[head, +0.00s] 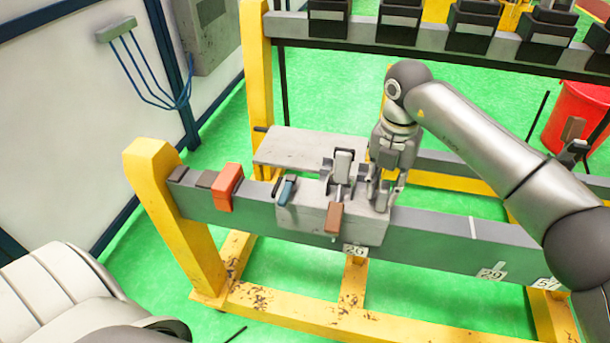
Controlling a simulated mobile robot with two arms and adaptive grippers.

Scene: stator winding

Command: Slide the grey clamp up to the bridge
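The grey clamp (310,217) is a pale grey block seated on the long grey beam (440,236), above the label 26. It carries a brown-tipped lever (334,217), a blue handle (286,191) and an upright grey toggle. My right gripper (383,202) points down at the clamp's right end, at or very near it. Its fingertips overlap the clamp in the picture, so I cannot tell whether they hold it. An orange-red piece (227,184) straddles the beam to the left of the clamp, with a gap between them. I cannot tell which part is the bridge. My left gripper is out of view.
A light grey plate (308,146) lies behind the clamp. Yellow posts (172,205) carry the beam. A rear rack (410,47) holds several dark blocks. A red bin (577,115) stands at the right. The beam right of my gripper is mostly clear.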

